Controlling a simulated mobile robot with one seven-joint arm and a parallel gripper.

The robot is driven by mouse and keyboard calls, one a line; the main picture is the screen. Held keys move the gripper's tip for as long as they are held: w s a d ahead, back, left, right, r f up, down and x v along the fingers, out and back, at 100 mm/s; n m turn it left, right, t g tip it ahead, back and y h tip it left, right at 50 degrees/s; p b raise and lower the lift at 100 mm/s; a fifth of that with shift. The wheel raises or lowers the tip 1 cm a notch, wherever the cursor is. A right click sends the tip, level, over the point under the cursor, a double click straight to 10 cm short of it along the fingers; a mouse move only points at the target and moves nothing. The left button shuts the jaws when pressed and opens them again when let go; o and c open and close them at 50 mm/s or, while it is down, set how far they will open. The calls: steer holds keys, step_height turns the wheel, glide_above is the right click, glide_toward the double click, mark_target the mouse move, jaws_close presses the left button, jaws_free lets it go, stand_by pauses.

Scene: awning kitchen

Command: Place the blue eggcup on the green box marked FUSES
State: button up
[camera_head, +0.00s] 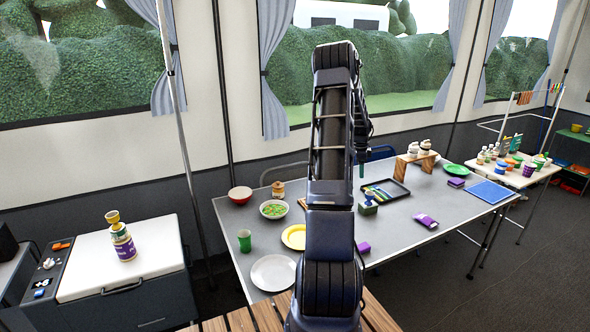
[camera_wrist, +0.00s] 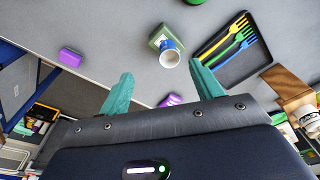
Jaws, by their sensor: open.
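The blue eggcup (camera_head: 369,198) appears to stand upright on top of the small green box (camera_head: 368,210), near the middle of the grey table. In the wrist view the eggcup (camera_wrist: 170,57), blue with a pale inside, overlaps one edge of the green box (camera_wrist: 158,36). Any lettering on the box is too small to read. My gripper (camera_wrist: 162,88) is open, its two teal fingers apart with nothing between them. The eggcup lies beyond the fingertips, apart from them. In the head view my arm hides most of the gripper.
A black tray (camera_head: 398,191) with coloured cutlery lies close beside the box. A wooden stand (camera_head: 432,158) with jars is behind it. A purple block (camera_head: 364,248) and a purple packet (camera_head: 427,220) lie nearer. Plates and bowls fill the left; the table's right front is mostly clear.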

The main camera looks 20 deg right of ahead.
steer(key=s+a+r+n+t, duration=0.25)
steer(key=a+r+n, duration=0.35)
steer(key=a+r, duration=0.7)
steer(key=s+a+r+n+t, duration=0.1)
steer(key=s+a+r+n, duration=0.6)
steer(key=a, duration=1.1)
steer(key=s+a+r+n+t, duration=0.1)
steer(key=s+a+r+n, duration=0.1)
steer(key=s+a+n, duration=0.4)
steer(key=s+a+r+n+t+y, duration=0.1)
steer(key=s+a+r+n, duration=0.2)
steer(key=s+a, duration=1.2)
steer(key=n, duration=0.3)
steer(key=shift+r, duration=0.15)
